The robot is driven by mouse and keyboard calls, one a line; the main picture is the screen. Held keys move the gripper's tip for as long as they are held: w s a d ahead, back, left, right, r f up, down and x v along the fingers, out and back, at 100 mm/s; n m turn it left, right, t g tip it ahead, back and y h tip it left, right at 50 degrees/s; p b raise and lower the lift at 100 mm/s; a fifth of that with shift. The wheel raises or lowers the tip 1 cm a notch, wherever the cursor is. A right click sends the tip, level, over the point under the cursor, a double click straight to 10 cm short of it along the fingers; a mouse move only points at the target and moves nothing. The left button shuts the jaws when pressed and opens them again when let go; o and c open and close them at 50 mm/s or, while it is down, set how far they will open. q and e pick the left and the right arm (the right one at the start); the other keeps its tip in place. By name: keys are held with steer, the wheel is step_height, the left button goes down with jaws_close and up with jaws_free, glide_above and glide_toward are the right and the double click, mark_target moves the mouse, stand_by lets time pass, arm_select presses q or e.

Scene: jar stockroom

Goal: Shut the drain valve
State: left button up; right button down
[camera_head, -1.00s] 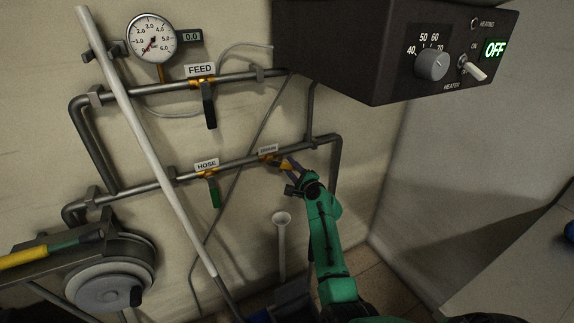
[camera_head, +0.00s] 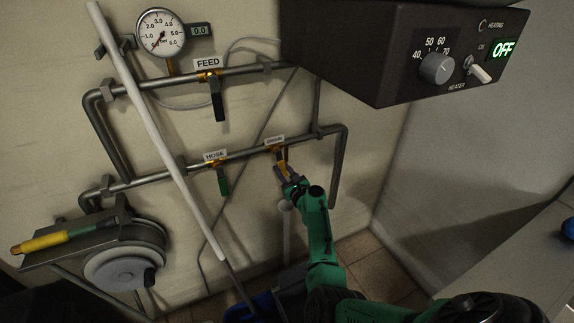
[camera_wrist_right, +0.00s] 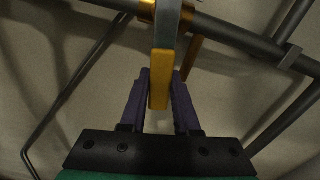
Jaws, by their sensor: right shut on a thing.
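The drain valve sits on the lower pipe under a small label (camera_head: 274,140). Its yellow lever (camera_head: 283,158) points down from the pipe, across the pipe's run. My right gripper (camera_head: 285,172) is shut on the lever's lower end. In the right wrist view the yellow lever (camera_wrist_right: 161,72) stands between the two purple fingers of the right gripper (camera_wrist_right: 160,92), below its brass body (camera_wrist_right: 148,10). My left gripper is not in view.
The hose valve's green handle (camera_head: 223,182) and the feed valve's black handle (camera_head: 218,104) hang down to the left. A pale slanted pole (camera_head: 155,125) crosses the pipes. The heater box (camera_head: 400,50) overhangs at upper right. A white funnel pipe (camera_head: 286,232) stands below the drain valve.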

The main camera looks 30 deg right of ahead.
steer(key=shift+a+m+p, duration=0.4)
steer(key=shift+a+m, duration=0.3)
steer(key=shift+m, duration=0.4)
steer(key=c, duration=0.6)
jaws_free()
steer(key=shift+c, duration=0.2)
steer(key=shift+f, duration=0.15)
